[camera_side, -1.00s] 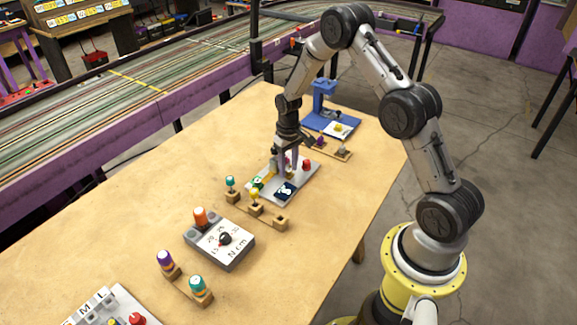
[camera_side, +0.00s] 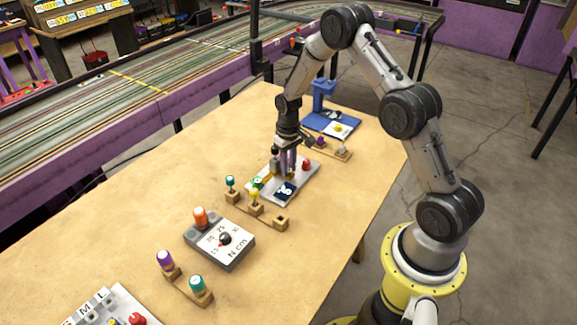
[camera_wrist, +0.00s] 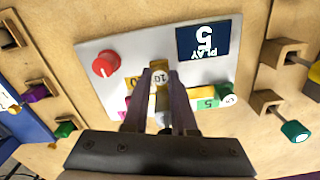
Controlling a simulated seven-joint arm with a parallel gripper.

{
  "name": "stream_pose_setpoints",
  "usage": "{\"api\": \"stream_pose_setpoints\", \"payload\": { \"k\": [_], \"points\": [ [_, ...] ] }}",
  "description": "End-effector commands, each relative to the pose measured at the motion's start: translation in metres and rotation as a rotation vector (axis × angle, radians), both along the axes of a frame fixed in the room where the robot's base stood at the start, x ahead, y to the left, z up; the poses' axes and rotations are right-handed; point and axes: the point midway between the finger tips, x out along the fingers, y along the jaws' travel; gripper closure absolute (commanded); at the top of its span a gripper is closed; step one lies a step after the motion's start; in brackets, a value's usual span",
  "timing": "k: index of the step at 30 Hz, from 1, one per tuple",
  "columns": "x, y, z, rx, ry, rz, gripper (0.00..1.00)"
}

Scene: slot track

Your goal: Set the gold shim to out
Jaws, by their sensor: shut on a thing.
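The light grey plate (camera_side: 303,183) carries the gold shim, and my gripper (camera_side: 286,173) is down over it. In the wrist view the gripper (camera_wrist: 160,69) is shut on the gold shim, with a round tag marked 10 showing between the fingers. Gold parts of the shim (camera_wrist: 199,97) show beside the fingers. A green shim (camera_wrist: 208,104) marked 5 lies to the right, and a pink piece (camera_wrist: 123,101) shows at the left. The fingers hide much of the gold shim, so its exact position along its slot cannot be told.
The plate bears a red knob (camera_wrist: 105,64) and a dark blue display (camera_wrist: 204,40) reading PLAY 5. A grey dial box (camera_side: 225,240) is nearer the front, and a blue stand (camera_side: 323,95) is behind.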

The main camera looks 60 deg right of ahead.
Motion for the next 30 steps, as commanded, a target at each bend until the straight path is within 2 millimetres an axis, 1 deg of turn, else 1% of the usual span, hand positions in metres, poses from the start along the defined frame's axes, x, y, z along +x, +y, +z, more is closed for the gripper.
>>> {"api": "stream_pose_setpoints", "payload": {
  "k": [17,20,25,27,30],
  "points": [
    [0.001,-0.001,0.001,-0.002,-0.003,0.0,1.0],
    [-0.007,-0.001,0.001,-0.001,-0.002,-0.001,1.0],
    [-0.033,-0.002,0.002,-0.001,-0.002,-0.002,1.0],
    [-0.039,-0.001,0.002,-0.001,-0.003,-0.001,1.0],
    [-0.044,-0.001,0.001,-0.001,-0.003,0.0,1.0]
  ]
}}
